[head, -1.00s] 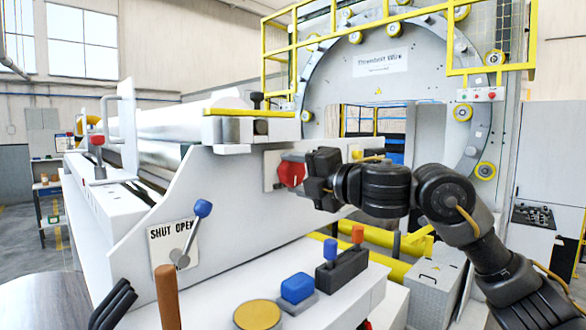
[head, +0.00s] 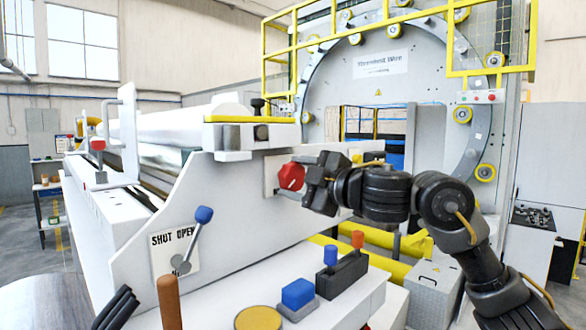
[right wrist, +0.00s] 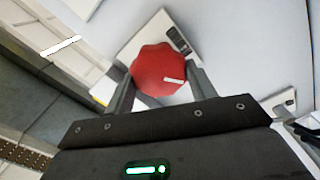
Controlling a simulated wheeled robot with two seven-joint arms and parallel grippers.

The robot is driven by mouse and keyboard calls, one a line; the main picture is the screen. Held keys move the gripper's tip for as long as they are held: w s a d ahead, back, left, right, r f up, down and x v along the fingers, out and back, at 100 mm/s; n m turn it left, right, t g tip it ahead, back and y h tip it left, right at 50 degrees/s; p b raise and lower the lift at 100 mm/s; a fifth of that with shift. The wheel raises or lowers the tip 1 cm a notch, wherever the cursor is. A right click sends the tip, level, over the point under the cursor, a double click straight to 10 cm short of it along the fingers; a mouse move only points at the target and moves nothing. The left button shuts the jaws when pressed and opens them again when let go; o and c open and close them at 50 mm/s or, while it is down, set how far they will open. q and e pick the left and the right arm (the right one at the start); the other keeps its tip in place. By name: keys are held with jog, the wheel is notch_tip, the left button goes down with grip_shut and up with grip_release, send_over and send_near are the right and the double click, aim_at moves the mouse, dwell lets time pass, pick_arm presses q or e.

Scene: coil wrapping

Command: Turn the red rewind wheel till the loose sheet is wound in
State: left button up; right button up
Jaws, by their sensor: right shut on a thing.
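The red rewind wheel (head: 290,177) is on a plate on the side of the white machine (head: 225,190). My right gripper (head: 304,178) is shut on it from the right. In the right wrist view the lobed red wheel (right wrist: 158,68), with a white mark, sits between the fingers of my right gripper (right wrist: 160,82). A long pale roll (head: 190,121) lies along the top of the machine, with a shiny silvery surface (head: 160,155) below it. I cannot tell where the loose sheet's edge is.
A blue-knobbed lever (head: 203,216) by the SHUT OPEN label leans up and right. Blue and red knobbed controls (head: 343,265) and a yellow round button (head: 258,318) are on the ledge in front. A big ring machine (head: 380,70) with yellow rails stands behind.

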jog(key=shift+d+f+m, duration=0.1)
jog(key=shift+f+m, duration=0.15)
jog(key=shift+m, duration=0.05)
jog(key=o, duration=0.8)
jog(key=shift+d, duration=0.15)
jog(key=shift+o, duration=0.9)
jog(key=shift+s+d+r, duration=0.1)
jog(key=shift+d+r, duration=0.05)
jog(key=shift+d, duration=0.2)
